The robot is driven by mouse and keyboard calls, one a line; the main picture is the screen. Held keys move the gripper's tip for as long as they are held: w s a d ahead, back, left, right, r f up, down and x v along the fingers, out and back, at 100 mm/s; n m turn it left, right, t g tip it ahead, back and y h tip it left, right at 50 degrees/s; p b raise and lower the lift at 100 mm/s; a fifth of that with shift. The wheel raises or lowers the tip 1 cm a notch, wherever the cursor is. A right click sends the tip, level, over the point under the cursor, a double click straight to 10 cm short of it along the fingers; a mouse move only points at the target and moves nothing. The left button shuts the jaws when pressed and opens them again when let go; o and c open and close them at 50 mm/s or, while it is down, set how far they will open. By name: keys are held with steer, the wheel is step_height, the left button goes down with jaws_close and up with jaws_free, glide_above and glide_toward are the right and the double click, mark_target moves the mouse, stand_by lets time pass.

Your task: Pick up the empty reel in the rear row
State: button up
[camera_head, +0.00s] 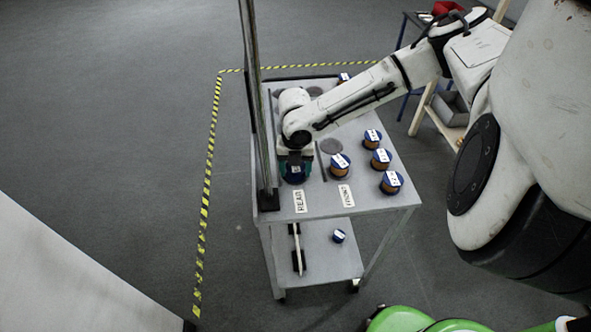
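A blue reel (296,174) is at the near end of the rear row, just above the REAR label (300,202) in the picture. My gripper (296,168) points down over this reel, with its teal fingers around it. The gripper body covers much of the reel, so I cannot tell if the fingers press on it, or if the reel is empty or touches the trolley top.
The trolley (322,203) carries several blue reels with copper windings, such as this one (340,167), by the FRONT label (346,195). A dark post (256,100) stands at the left edge.

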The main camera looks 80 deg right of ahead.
steer(key=c, duration=0.6)
steer(key=shift+o, duration=0.2)
steer(key=shift+r, duration=0.1)
